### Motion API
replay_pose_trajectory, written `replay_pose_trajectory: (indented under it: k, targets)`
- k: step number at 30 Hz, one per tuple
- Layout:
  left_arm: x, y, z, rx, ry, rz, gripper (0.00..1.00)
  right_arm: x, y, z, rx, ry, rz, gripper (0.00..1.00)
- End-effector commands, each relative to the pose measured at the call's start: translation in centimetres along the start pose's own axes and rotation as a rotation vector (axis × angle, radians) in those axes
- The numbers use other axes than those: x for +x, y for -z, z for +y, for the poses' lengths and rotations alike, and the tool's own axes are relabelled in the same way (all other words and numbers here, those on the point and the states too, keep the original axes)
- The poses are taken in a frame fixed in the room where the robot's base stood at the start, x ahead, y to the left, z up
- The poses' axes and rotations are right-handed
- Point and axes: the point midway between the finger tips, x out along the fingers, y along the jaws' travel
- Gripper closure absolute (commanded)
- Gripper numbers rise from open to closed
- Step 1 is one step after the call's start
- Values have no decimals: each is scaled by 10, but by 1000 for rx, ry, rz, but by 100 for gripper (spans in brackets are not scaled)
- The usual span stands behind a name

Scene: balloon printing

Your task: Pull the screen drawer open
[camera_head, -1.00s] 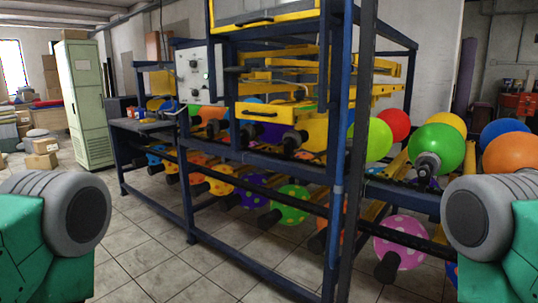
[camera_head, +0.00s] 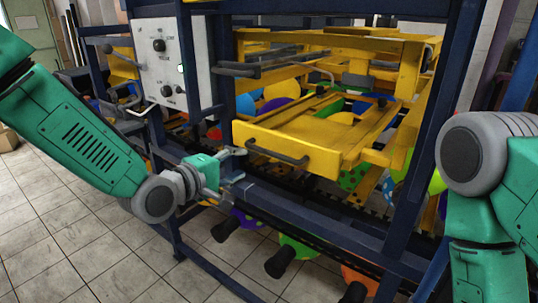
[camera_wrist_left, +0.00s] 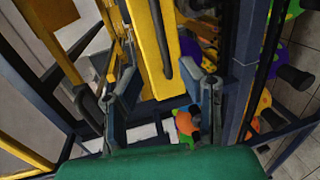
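The screen drawer (camera_head: 322,160) is a yellow frame with a dark bar handle (camera_head: 275,151) on its front, in the middle of the head view. My left gripper (camera_head: 238,165) is just left of and slightly below the handle, its fingers apart and pointing towards the drawer. In the left wrist view, the yellow drawer front (camera_wrist_left: 148,45) and the dark handle (camera_wrist_left: 163,40) lie ahead, between the lines of the two spread fingers (camera_wrist_left: 165,88). The handle does not appear gripped. My right arm is at the right edge; its gripper is out of view.
A white control panel (camera_head: 172,68) with knobs is left of the drawer. Dark blue frame posts (camera_head: 425,110) and a lower rail (camera_head: 300,215) surround it. Balloons (camera_head: 245,218) on holders hang below. The tiled floor (camera_head: 60,235) at front left is clear.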

Motion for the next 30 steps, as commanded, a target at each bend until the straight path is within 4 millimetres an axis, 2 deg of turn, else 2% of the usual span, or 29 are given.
replay_pose_trajectory:
  k: [5, 12, 18, 24, 30]
  targets:
    - [30, 1, -4, 2, 3, -2, 66, -2, -1, 0, 0, 0, -2, 60]
    - [83, 3, -5, 0, 4, -2, 66, -8, 0, 0, 0, 0, -1, 60]
    - [114, 4, -5, -1, 4, -1, 66, -10, 1, 0, 0, 0, 0, 60]
    - [129, 4, -5, -1, 4, -1, 66, -11, 1, 0, 0, 0, 0, 60]
    - [132, 4, -6, -2, 6, 0, 66, -11, 1, 0, 0, 0, 0, 60]
